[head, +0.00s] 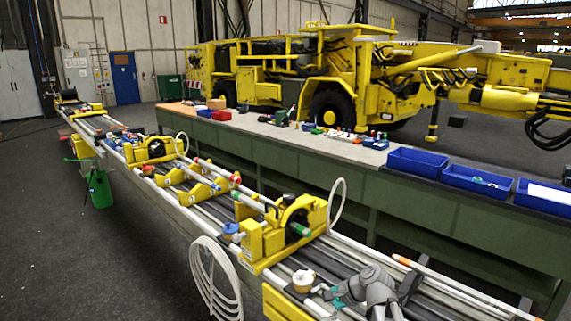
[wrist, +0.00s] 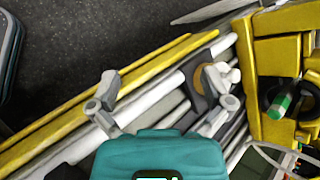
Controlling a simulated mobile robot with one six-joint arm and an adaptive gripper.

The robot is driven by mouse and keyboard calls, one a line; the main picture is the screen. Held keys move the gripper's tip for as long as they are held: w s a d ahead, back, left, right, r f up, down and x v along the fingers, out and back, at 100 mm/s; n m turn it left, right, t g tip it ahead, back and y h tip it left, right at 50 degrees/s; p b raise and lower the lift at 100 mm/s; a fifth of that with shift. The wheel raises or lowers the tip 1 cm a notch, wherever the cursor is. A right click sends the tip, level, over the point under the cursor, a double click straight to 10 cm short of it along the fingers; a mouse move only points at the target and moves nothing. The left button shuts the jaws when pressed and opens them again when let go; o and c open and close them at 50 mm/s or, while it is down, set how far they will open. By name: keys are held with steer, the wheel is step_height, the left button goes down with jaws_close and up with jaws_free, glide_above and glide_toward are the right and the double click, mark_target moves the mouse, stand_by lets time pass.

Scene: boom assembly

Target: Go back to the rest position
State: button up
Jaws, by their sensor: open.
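My gripper (head: 322,291) is low at the bottom of the head view, just above the yellow boom assembly (head: 262,236) and its long rails. In the wrist view my gripper (wrist: 162,80) has its two grey fingers spread wide, with nothing between them but rails below. A small cream and tan round part (head: 303,280) sits by the fingers on the boom. It also shows in the wrist view (wrist: 207,80), partly hidden behind the right finger. I cannot tell whether the finger touches it.
A long green workbench (head: 300,160) runs behind the boom, with blue bins (head: 415,163) and small parts on top. A coiled white hose (head: 216,280) hangs at the boom's near side. A yellow machine (head: 340,80) stands behind.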

steer(key=s+d+f+n+g+h, duration=0.2)
steer(key=s+d+f+n+h, duration=0.4)
steer(key=n, duration=0.5)
steer(key=shift+s+d+f+n+g+h, duration=0.3)
steer(key=shift+s+d+h, duration=0.45)
steer(key=shift+s+h, duration=0.8)
steer(key=shift+w+r, duration=0.1)
steer(key=shift+w, duration=0.1)
stand_by(1.1)
